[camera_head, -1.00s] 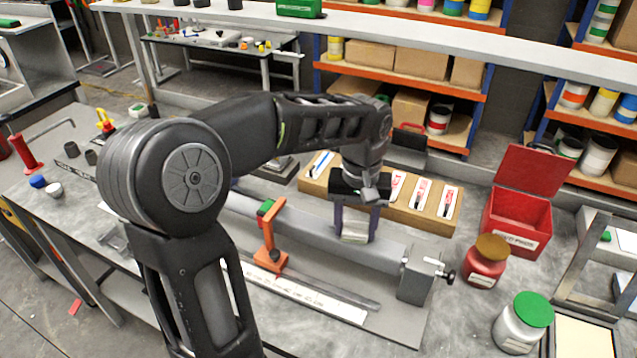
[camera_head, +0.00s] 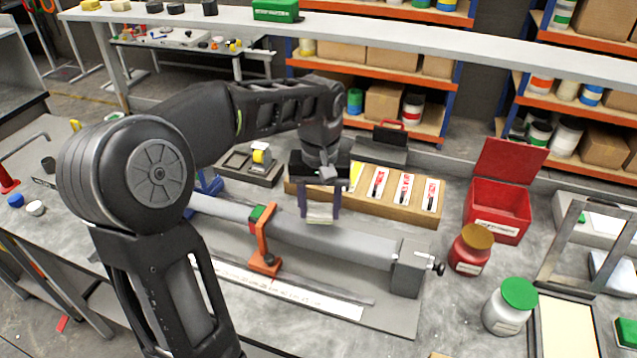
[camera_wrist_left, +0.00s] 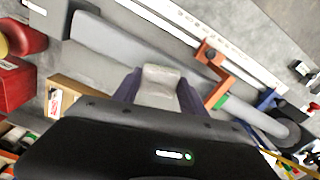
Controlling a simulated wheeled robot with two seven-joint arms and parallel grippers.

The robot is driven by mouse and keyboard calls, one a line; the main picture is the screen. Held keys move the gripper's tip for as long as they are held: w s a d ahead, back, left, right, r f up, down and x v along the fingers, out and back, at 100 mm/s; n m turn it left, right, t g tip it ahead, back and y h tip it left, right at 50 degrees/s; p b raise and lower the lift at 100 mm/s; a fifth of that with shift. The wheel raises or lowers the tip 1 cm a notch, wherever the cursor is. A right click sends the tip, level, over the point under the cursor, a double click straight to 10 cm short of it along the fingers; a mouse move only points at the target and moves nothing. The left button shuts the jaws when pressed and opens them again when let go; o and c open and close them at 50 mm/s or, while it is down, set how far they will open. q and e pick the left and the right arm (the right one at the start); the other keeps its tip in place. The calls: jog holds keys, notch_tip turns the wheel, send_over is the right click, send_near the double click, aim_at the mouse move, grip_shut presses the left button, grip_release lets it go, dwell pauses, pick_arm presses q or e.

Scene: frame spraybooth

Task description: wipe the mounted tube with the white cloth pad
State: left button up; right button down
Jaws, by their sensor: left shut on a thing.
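The mounted tube (camera_head: 358,247) is a long grey bar, held at its right end by a grey block (camera_head: 408,270) with a knob. An orange clamp (camera_head: 263,245) with a green top stands at its middle. My left gripper (camera_head: 320,212) is shut on the white cloth pad (camera_head: 319,215), right of the clamp and at the tube's upper far side. In the left wrist view, the pad (camera_wrist_left: 160,84) sits between the two purplish fingers, with the tube (camera_wrist_left: 110,48) behind it. I cannot tell whether the pad touches the tube. My right gripper is out of view.
A wooden rack (camera_head: 390,203) with red-and-white labelled pieces stands close behind the tube. A white scale strip (camera_head: 300,294) lies in front. To the right are an open red box (camera_head: 497,210), a red jar (camera_head: 468,252) and a green-lidded jar (camera_head: 508,308).

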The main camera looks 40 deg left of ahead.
pick_arm(q)
jog(key=shift+a+r+p, duration=0.2)
jog(key=shift+r+p, duration=0.4)
jog(key=shift+r, duration=0.35)
jog(key=shift+d+r, duration=0.1)
jog(key=shift+r, duration=1.15)
